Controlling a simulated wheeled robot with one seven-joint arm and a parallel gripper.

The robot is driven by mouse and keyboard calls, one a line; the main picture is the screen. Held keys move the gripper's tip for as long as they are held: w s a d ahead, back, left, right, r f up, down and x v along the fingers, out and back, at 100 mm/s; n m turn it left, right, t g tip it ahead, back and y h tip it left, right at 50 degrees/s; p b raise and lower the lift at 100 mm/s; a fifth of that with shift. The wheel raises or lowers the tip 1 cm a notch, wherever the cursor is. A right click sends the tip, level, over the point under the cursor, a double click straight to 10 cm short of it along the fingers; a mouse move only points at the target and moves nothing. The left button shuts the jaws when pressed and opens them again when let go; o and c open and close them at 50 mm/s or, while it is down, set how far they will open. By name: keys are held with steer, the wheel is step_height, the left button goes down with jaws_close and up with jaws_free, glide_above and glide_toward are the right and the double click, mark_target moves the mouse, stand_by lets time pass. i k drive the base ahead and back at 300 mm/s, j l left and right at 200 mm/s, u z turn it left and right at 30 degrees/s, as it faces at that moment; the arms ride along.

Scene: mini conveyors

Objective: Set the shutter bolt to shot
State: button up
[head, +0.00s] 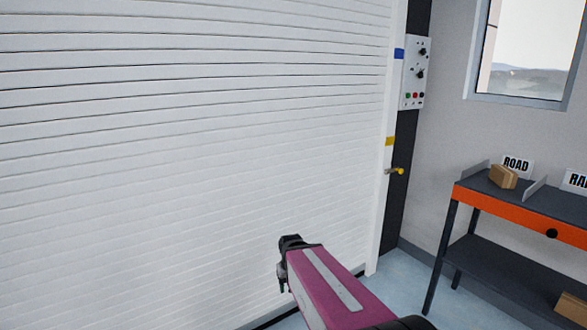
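The white roller shutter (190,150) fills the left and middle of the head view, with its slats down to the floor. Its white side rail (385,215) stands at the right edge. A small bolt with a yellow knob (398,171) sits on the rail, just below a yellow mark (389,141). I cannot tell from here whether the bolt is shot or drawn. My gripper (282,283) is a small dark shape at the end of my magenta arm, below and left of the bolt and apart from it. Its fingers are too small to read.
A blue mark (398,54) is higher on the rail. A grey control box (415,72) with knobs and buttons hangs beside it. At right, an orange-edged bench (505,213) holds signs and a brown block (503,176). Blue floor (405,278) is clear between rail and bench.

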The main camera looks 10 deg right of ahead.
mark_target(396, 168)
steer(key=z, duration=1.2)
